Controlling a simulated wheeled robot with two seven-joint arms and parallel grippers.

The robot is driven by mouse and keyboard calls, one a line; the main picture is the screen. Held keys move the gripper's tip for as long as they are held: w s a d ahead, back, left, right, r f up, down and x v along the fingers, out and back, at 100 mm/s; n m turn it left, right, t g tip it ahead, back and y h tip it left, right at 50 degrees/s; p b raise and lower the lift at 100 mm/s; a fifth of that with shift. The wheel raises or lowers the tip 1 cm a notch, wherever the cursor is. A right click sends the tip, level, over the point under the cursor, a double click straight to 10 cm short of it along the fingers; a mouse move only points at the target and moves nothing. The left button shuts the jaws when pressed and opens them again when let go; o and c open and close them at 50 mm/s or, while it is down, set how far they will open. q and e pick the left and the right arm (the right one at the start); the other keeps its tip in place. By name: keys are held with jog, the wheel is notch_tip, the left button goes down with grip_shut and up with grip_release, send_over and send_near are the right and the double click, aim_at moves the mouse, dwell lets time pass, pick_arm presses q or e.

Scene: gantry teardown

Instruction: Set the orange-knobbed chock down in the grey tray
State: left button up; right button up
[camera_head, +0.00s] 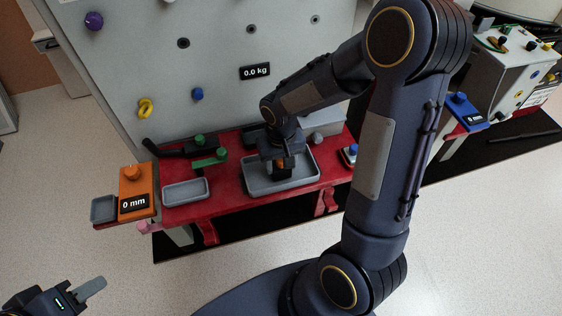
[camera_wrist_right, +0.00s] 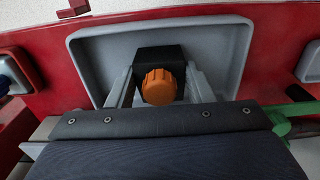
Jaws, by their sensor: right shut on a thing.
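The orange-knobbed chock is a black block with a ribbed orange knob (camera_wrist_right: 160,88). In the wrist view my right gripper (camera_wrist_right: 160,90) is shut on the chock, one finger on each side. The chock is within the outline of the larger grey tray (camera_head: 255,187), whose rim also shows in the wrist view (camera_wrist_right: 90,60). Whether its base touches the tray floor I cannot tell. My left gripper (camera_head: 90,289) is at the bottom left, away from the bench; its finger gap is not clear.
A smaller grey tray (camera_head: 185,192) is to the left on the red bench (camera_head: 225,200). An orange block (camera_head: 136,188) marked "0 mm" is further left. Green-knobbed parts (camera_head: 212,160) stand behind the small tray. A grey panel (camera_head: 210,75) reading "0.0 kg" rises behind.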

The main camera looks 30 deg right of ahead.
jog(key=shift+f+b, duration=0.35)
dwell(0.4)
jog(key=o, duration=1.6)
jog(key=shift+c, duration=0.2)
notch_tip(320, 180, up, 8)
jog(key=shift+f+p, duration=0.1)
jog(key=shift+p, duration=0.9)
